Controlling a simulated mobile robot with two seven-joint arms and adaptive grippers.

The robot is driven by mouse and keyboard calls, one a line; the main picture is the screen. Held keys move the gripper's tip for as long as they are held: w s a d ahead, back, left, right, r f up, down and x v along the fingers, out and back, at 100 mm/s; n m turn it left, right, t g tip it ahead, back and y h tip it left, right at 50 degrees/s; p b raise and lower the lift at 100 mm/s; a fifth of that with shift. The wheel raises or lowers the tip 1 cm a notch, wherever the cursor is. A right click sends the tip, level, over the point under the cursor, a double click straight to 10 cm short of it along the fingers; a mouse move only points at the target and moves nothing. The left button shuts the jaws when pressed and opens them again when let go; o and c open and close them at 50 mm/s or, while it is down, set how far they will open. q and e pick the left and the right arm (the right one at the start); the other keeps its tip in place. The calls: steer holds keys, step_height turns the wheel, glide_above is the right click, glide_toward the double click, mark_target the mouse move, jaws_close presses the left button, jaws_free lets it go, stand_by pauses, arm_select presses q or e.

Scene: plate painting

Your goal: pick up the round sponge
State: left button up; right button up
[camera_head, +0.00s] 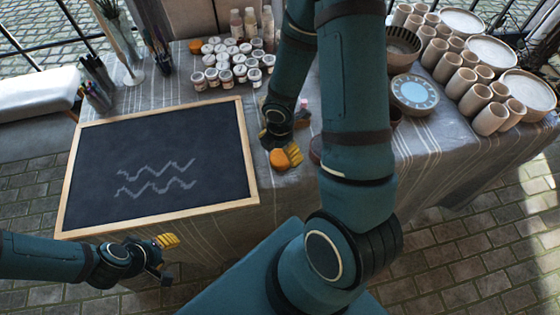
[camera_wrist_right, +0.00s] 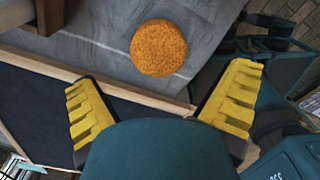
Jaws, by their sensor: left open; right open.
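The round orange sponge (camera_wrist_right: 158,47) lies flat on the grey striped tablecloth (camera_wrist_right: 110,50) in the right wrist view. It sits beyond and between the spread yellow fingers of my right gripper (camera_wrist_right: 160,88), which is empty and touches nothing visible. In the head view the sponge (camera_head: 278,160) is partly covered by this gripper (camera_head: 288,154), to the right of the chalkboard's right edge. My left gripper (camera_head: 168,258) is open and empty, by the chalkboard's front edge.
A wood-framed chalkboard (camera_head: 155,150) with chalk zigzags lies to the left. Several paint jars (camera_head: 225,75) stand behind. Clay cups (camera_head: 450,65), plates and a blue-topped bowl (camera_head: 414,95) fill the right side. Another orange round item (camera_head: 196,46) lies by the jars.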

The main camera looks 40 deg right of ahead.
mark_target(280, 157)
step_height(280, 157, down, 5)
steer(key=b, duration=0.2)
steer(key=shift+f+b, duration=0.15)
steer(key=shift+b, duration=0.2)
steer(key=shift+c, duration=0.3)
steer(key=c, duration=0.9)
